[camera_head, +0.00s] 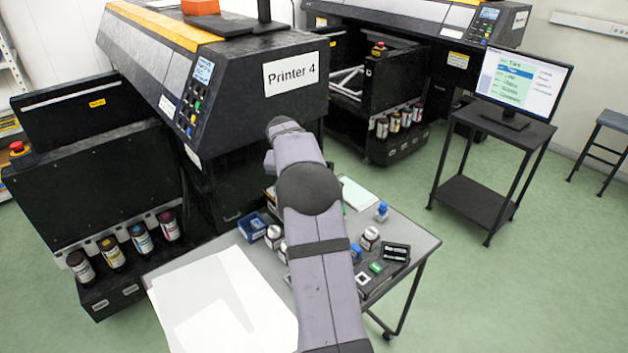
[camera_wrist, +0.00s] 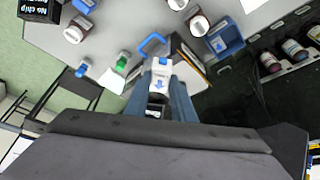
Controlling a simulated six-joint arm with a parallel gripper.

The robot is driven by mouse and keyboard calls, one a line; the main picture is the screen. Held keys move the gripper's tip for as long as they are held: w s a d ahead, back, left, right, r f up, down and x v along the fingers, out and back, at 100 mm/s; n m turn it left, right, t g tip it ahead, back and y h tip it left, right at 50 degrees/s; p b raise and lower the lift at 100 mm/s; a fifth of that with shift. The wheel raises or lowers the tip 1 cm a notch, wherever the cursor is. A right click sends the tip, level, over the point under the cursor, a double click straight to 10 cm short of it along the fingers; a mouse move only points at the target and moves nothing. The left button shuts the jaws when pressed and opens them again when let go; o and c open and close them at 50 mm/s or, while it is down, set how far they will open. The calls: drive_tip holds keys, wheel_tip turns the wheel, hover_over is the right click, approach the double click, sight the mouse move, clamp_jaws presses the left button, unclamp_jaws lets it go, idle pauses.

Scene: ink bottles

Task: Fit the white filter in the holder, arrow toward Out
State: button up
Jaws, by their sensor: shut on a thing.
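In the wrist view, my gripper (camera_wrist: 160,92) is shut on the white filter (camera_wrist: 161,72), a small white body with a blue top and a blue arrow. The arrow points down in the picture, toward my wrist. A blue hooked loop (camera_wrist: 152,40) lies just above the filter; I cannot tell whether they touch. A dark piece with a yellow edge (camera_wrist: 192,58) is right of the filter. I cannot make out the holder or its Out mark for sure. In the head view my own arm hides the gripper and the filter.
Printer 4 (camera_head: 235,85) stands behind.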

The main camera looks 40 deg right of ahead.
drive_tip(key=s+a+f+m+g+p, duration=0.1)
drive_tip(key=s+a+f+m, duration=0.2)
drive_tip(key=s+a+f, duration=0.1)
drive_tip(key=s+a+f+m+g+h+p, duration=0.1)
drive_tip(key=s+a+f+m, duration=0.3)
drive_tip(key=s+f, duration=0.2)
drive_tip(key=shift+s+a+m+g, duration=0.15)
drive_tip(key=shift+s+m+g, duration=0.2)
drive_tip(key=shift+s, duration=0.9)
drive_tip(key=shift+f, duration=0.2)
drive_tip(key=shift+f+b, duration=0.75)
drive_tip(key=shift+f, duration=1.1)
drive_tip(key=shift+f+b, duration=0.65)
drive_tip(key=shift+b, duration=0.3)
drive_tip(key=shift+b, duration=1)
